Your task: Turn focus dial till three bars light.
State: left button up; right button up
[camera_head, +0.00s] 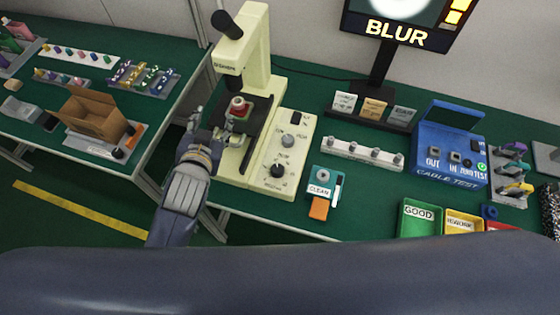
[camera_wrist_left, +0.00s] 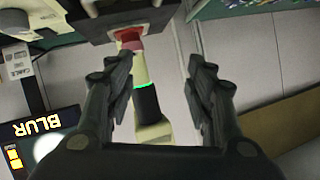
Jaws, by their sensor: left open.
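A cream microscope (camera_head: 254,50) stands on the green bench, with a red-topped part (camera_head: 238,108) on its dark stage. Beside it, a cream control box (camera_head: 270,187) carries a grey knob (camera_head: 288,141) and a black knob (camera_head: 277,171); I cannot read which is the focus dial. The monitor (camera_head: 396,35) reads BLUR and shows yellow bars at its right edge, cut off at the top. My left gripper (camera_head: 212,122) is open and empty beside the stage's left side. In the left wrist view its fingers (camera_wrist_left: 160,85) are apart, with the microscope beyond. My right gripper is out of view.
A teal CLEAN block (camera_head: 325,178), a row of grey knobs (camera_head: 362,151), a blue cable tester (camera_head: 447,155) and a green GOOD bin (camera_head: 418,218) stand to the right. A second bench with an open cardboard box (camera_head: 95,117) is at left, across a gap.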

pick_arm(q)
jog(key=w+d+r+m+t+h, duration=0.25)
jog(key=d+r+m+h, duration=0.45)
jog(key=r, duration=0.5)
jog(key=w+d+r+m+t+h, duration=0.1)
jog(key=d+r+m+t+h, duration=0.25)
jog(key=d+r, duration=0.65)
jog(key=s+d+r+m+g+h, duration=0.2)
jog(key=s+d+m+g+h, duration=0.45)
jog(key=m+g, duration=0.3)
jog(key=s+d+r+m+g+h, duration=0.3)
jog(key=s+d+m+g+h, duration=0.2)
jog(key=s+d+m+g, duration=0.4)
jog(key=s+d+f+m+g+y, duration=0.2)
jog(key=s+f+m+g+y, duration=0.3)
jog(key=f+m, duration=0.25)
jog(key=m+t+y, duration=0.3)
jog(key=t+y, duration=0.1)
jog(key=y, duration=1.3)
send_over(278, 168)
notch_tip(278, 168, down, 20)
jog(key=r, duration=0.1)
notch_tip(278, 168, down, 11)
jog(key=shift+p, duration=1.1)
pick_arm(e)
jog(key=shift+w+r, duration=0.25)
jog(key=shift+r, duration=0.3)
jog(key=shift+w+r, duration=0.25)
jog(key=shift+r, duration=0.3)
